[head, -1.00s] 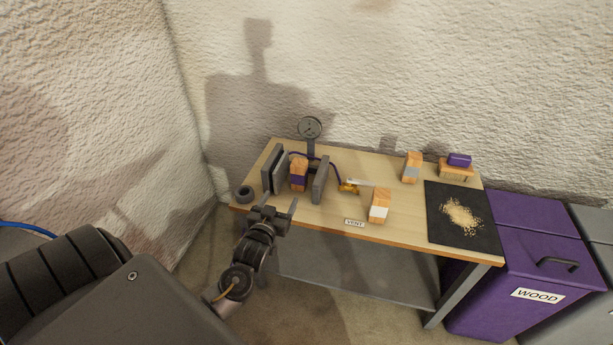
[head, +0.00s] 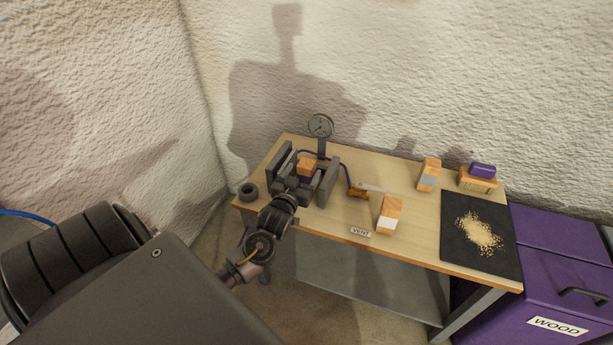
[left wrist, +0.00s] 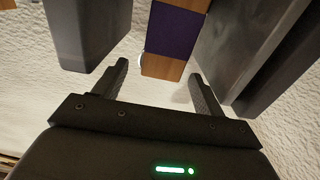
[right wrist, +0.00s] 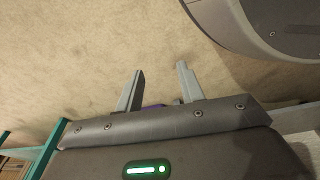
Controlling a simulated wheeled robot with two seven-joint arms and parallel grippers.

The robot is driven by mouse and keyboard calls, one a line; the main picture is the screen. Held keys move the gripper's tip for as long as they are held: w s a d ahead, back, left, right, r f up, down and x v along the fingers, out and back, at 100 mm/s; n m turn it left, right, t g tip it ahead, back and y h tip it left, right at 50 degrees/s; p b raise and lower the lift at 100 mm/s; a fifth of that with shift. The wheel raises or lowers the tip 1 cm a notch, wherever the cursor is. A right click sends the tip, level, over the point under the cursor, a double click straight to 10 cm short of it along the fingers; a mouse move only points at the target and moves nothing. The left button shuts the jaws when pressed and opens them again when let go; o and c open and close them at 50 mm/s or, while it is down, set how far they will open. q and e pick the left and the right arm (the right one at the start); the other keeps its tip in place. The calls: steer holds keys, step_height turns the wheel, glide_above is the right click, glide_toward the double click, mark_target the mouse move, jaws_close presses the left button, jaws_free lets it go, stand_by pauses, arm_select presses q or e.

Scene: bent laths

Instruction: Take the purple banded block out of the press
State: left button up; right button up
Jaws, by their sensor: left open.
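The purple banded block (head: 306,166), orange wood with a purple band, stands between the grey plates of the press (head: 328,183). My left gripper (head: 297,182) is open at the near side of the block and hides its lower part. In the left wrist view the block (left wrist: 176,32) shows between and beyond the open fingertips (left wrist: 159,70), with a gap to each finger. Press plates flank it, dark at left and grey at right (left wrist: 235,45); the block looks clear of both there. My right gripper (right wrist: 160,72) is open and empty above the floor, outside the head view.
A gauge (head: 320,126) stands behind the press. A dark ring (head: 248,192) sits left. A black mat (head: 480,255) holds shavings.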

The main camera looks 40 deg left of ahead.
mark_target(309, 159)
arm_select(q)
steer(key=shift+x, duration=3.1)
steer(key=shift+s+a, duration=0.1)
steer(key=shift+a, duration=0.05)
steer(key=c, duration=1.2)
